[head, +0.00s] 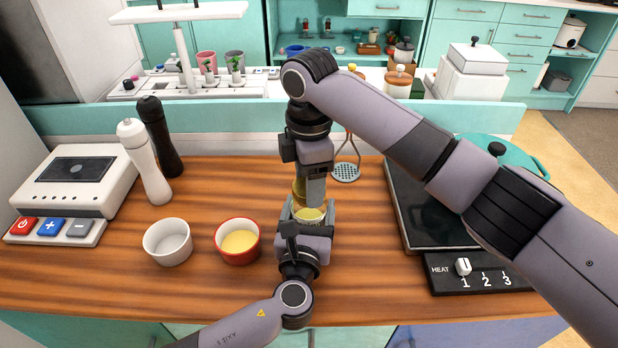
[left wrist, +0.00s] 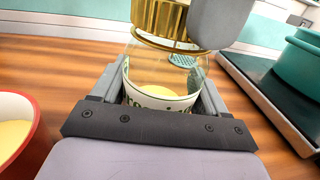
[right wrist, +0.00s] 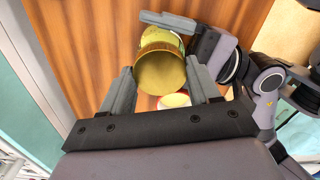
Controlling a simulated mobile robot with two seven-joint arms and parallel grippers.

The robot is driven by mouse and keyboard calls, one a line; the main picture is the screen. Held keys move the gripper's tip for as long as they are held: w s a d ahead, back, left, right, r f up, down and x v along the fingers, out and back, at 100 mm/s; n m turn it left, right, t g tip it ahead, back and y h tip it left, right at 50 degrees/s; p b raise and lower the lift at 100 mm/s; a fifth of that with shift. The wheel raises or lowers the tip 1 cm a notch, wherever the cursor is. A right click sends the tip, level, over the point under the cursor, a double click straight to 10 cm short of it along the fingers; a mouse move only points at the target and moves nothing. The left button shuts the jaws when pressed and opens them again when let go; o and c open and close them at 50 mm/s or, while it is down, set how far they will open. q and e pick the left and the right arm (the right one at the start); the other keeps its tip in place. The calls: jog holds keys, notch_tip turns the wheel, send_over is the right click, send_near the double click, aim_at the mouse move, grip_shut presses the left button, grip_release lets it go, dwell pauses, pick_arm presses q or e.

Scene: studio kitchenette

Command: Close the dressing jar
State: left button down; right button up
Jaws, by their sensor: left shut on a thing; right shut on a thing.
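The dressing jar is clear glass with a white label and pale yellow dressing inside (left wrist: 155,92). It stands upright on the counter, also in the head view (head: 309,216). My left gripper (head: 307,212) is shut around its body from the front. A gold lid (left wrist: 158,18) is held by my right gripper (head: 306,192), which comes down from above. The lid is over the jar's mouth in the left wrist view; I cannot tell whether it touches the rim. In the right wrist view the lid (right wrist: 160,72) sits between the fingers and hides most of the jar.
A red bowl of yellow sauce (head: 238,242) and a white bowl (head: 168,241) stand left of the jar. A dark hob (head: 430,215) is to the right.

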pick_arm(q)
jog(key=shift+a+f, duration=0.1)
pick_arm(e)
jog(key=m, duration=1.2)
jog(key=shift+s, duration=0.1)
jog(key=m, duration=0.5)
jog(key=shift+m, duration=0.3)
jog(key=m, duration=0.5)
jog(key=o, duration=1.2)
jog(key=shift+o, duration=0.2)
notch_tip(320, 180, up, 12)
